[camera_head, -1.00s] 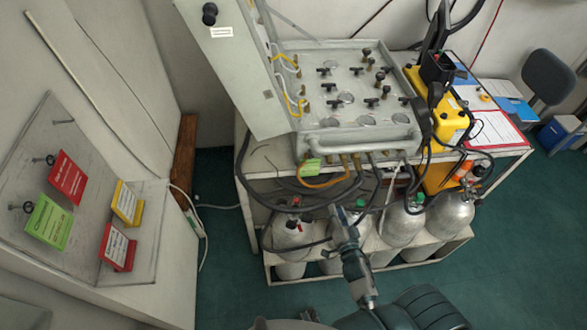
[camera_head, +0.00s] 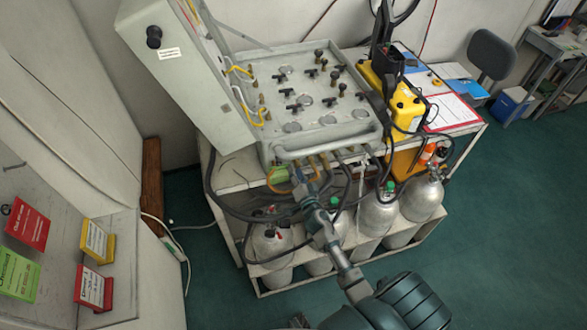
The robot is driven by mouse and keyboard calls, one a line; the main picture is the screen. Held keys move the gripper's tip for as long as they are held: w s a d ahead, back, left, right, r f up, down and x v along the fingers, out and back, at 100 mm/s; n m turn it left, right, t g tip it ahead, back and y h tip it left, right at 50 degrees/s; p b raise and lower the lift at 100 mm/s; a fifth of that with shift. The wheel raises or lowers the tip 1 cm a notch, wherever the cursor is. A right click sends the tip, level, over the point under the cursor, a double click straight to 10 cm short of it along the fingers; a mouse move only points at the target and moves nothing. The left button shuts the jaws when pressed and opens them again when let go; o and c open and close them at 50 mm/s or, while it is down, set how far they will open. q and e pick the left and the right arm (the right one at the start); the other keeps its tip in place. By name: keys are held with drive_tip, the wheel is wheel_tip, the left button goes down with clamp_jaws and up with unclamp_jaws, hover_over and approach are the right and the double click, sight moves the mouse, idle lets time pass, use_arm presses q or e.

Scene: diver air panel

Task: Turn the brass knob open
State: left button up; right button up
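The grey air panel (camera_head: 309,124) lies in an open case on top of a shelf unit. Several black T-handles and darker knobs stand on it, some with brass-coloured stems, such as one at the back (camera_head: 319,58) and one at the right (camera_head: 334,78). I cannot tell which is the brass knob of the task. My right gripper (camera_head: 298,178) is in front of the panel's front edge, near the hoses, and apart from the knobs. Its fingers are too small to tell open from shut. My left gripper is not clearly in view.
The case lid (camera_head: 190,75) stands up at the panel's left. A front handle bar (camera_head: 328,143) and several hoses lie close to my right gripper. Silver cylinders (camera_head: 378,212) stand below. A yellow case (camera_head: 400,100) is right of the panel.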

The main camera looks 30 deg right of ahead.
sight(299, 160)
drive_tip(key=d, duration=0.1)
drive_tip(key=w+d, duration=0.2)
drive_tip(key=shift+d+f, duration=0.35)
drive_tip(key=shift+d, duration=0.05)
drive_tip(key=shift+o, duration=0.2)
drive_tip(key=shift+a, duration=0.25)
drive_tip(key=shift+s+a+r, duration=0.1)
drive_tip(key=shift+a+r, duration=0.1)
drive_tip(key=shift+a, duration=0.7)
clamp_jaws()
drive_tip(key=shift+c, duration=0.2)
unclamp_jaws()
use_arm(q)
drive_tip(key=shift+w+d+r+p, duration=0.1)
drive_tip(key=shift+d+r+p, duration=1.45)
drive_tip(key=shift+r, duration=0.25)
use_arm(e)
drive_tip(key=v, duration=2)
drive_tip(key=shift+d, duration=0.4)
